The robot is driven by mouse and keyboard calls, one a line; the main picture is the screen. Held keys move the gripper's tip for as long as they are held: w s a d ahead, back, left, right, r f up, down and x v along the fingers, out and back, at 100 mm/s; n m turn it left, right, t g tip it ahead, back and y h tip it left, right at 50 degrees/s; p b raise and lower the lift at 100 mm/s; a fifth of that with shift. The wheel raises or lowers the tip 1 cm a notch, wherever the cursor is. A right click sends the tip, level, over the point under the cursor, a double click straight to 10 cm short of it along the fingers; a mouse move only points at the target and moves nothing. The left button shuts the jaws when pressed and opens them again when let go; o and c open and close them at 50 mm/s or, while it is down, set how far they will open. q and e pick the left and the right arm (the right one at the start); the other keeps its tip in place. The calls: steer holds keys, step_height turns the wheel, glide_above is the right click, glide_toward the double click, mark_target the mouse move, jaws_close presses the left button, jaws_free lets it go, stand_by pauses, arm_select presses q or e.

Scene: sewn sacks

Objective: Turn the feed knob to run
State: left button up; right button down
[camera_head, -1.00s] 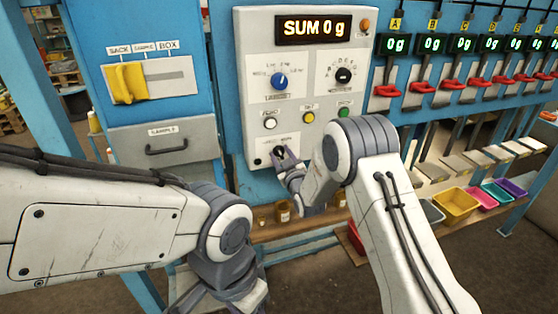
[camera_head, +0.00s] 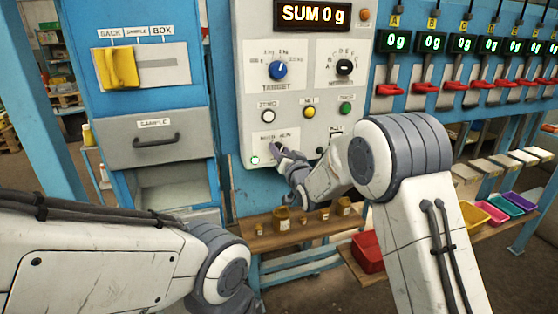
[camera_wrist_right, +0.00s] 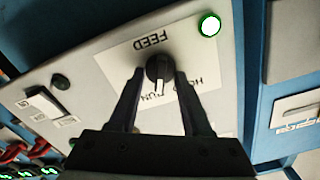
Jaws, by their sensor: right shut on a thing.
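The feed knob (camera_wrist_right: 158,70) is black with a white pointer, under the FEED label in the right wrist view, which shows the panel upside down. Its pointer is directed at the RUN lettering. My right gripper (camera_wrist_right: 159,75) is shut on the knob, one finger on each side. In the head view my right gripper (camera_head: 280,151) is at the lower part of the white control panel (camera_head: 252,95) and hides the knob. A small lamp (camera_head: 255,160) at the panel's lower left glows green; this lamp (camera_wrist_right: 210,25) also shows lit in the right wrist view. My left gripper is out of view.
Above are the blue target knob (camera_head: 278,70), a black selector (camera_head: 344,67) and several buttons. Red-handled levers (camera_head: 390,89) line the right. A wooden shelf (camera_head: 290,236) with small jars is below. A yellow slider handle (camera_head: 117,67) is at left.

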steer(key=shift+f+m+b, duration=0.25)
steer(key=shift+m+b, duration=0.15)
steer(key=shift+m, duration=0.1)
steer(key=shift+a, duration=0.1)
steer(key=shift+c, duration=2)
jaws_free()
steer(key=shift+o, duration=0.2)
steer(key=shift+r, duration=0.1)
